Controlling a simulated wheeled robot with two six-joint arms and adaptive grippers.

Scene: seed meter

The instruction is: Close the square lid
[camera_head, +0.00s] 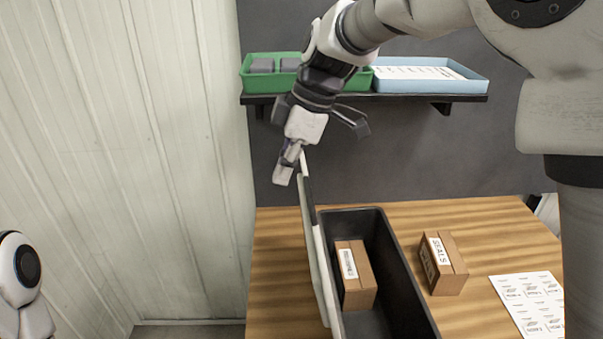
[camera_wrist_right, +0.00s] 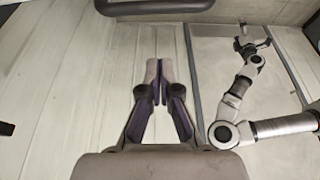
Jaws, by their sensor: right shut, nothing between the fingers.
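A dark open-topped box (camera_head: 385,250) stands on the wooden table, with a small cardboard box (camera_head: 355,278) inside it. Its pale lid (camera_head: 313,245) stands upright along the box's left side, seen nearly edge-on, so the box is open. My right gripper (camera_head: 284,178) is shut and empty, pointing down at the far upper end of the lid, just to its left. I cannot tell if it touches the lid. In the right wrist view the fingertips (camera_wrist_right: 158,68) are together with nothing between them. My left gripper is not seen in the head view; part of my left arm shows at the lower left.
A cardboard box marked SEALS (camera_head: 442,264) and a printed sheet (camera_head: 530,305) lie on the table (camera_head: 480,225) right of the dark box. A shelf (camera_head: 400,98) behind holds a green tray (camera_head: 247,82) and a blue tray (camera_head: 478,84). A pale panelled wall (camera_head: 120,150) is at left.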

